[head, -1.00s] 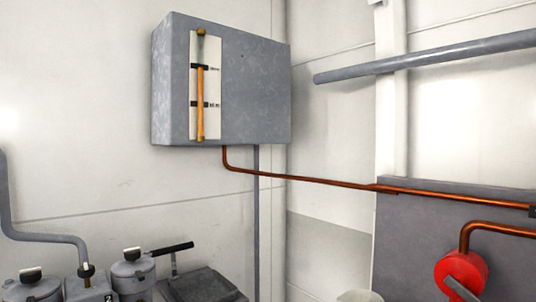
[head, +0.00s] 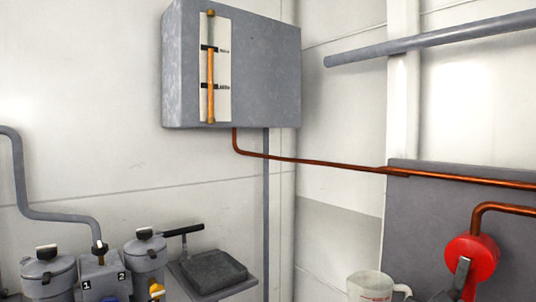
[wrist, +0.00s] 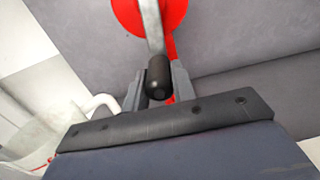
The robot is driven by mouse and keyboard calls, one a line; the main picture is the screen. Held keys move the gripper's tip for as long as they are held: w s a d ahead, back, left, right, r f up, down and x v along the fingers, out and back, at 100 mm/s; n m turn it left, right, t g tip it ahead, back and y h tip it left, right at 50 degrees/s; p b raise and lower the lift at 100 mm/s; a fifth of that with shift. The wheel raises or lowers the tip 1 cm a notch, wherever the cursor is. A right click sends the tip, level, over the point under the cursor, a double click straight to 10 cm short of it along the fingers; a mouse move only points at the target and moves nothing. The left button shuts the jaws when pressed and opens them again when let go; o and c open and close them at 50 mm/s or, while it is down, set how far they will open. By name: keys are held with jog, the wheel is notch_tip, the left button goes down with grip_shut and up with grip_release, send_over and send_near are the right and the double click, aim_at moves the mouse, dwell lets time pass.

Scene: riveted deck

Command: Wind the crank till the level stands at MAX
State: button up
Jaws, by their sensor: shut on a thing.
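The level gauge (head: 210,70) is a tall glass tube on a white plate with two dark marks. Orange fluid fills it up to about the upper mark; the labels are too blurred to read. The crank has a red hub (head: 474,258) and a grey arm (head: 462,278) that points down in the head view. In the wrist view the red hub (wrist: 150,12) is at the top and the black crank handle (wrist: 158,78) sits between the fingers of my gripper (wrist: 158,90), which is shut on it.
A grey tank (head: 265,70) carries the gauge. A copper pipe (head: 310,163) runs from it to the grey panel (head: 430,215) behind the crank. A whitish jug (head: 370,286) stands left of the crank. Grey canisters (head: 145,255) and a dark-topped stand (head: 212,270) are at lower left.

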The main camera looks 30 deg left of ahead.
jog(key=shift+w+a+f, duration=0.1)
jog(key=shift+a+f, duration=0.15)
jog(key=shift+f, duration=0.05)
jog(key=a+p, duration=0.1)
jog(key=w+a+r+p, duration=0.1)
jog(key=a+r+p, duration=0.1)
jog(key=shift+w+a+r, duration=0.25)
jog(key=shift+a, duration=0.15)
dwell(0.7)
jog(key=o, duration=2)
